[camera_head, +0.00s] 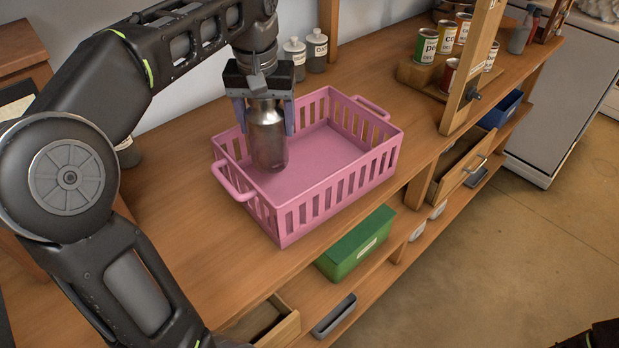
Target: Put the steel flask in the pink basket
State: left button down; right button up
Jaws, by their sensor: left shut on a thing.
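The pink basket (385,160) stands on the wooden bench top, with slatted walls and a handle at each end. The steel flask (268,140) is upright at the left part of the basket, its lower part inside the walls. My left gripper (264,112) points down from above, its fingers on either side of the flask's upper part, shut on it. I cannot tell whether the flask's base touches the basket floor. A dark part at the bottom right edge may be my right arm; its gripper does not show.
Two lidded jars (316,48) stand behind the basket. Several cans (446,38) sit on a wooden stand at the back right, near a wooden post (468,75). A green box (355,245) is on the shelf below.

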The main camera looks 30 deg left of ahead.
aim_at(271, 162)
pick_arm(q)
jog(key=shift+r, duration=0.1)
jog(key=shift+f, duration=3.15)
notch_tip(271, 162, down, 3)
jog(key=shift+s+r+p, duration=0.1)
jog(key=shift+p, duration=0.25)
jog(key=shift+f, duration=0.5)
jog(key=shift+c, duration=1.1)
grip_release()
jog(key=shift+f, duration=0.15)
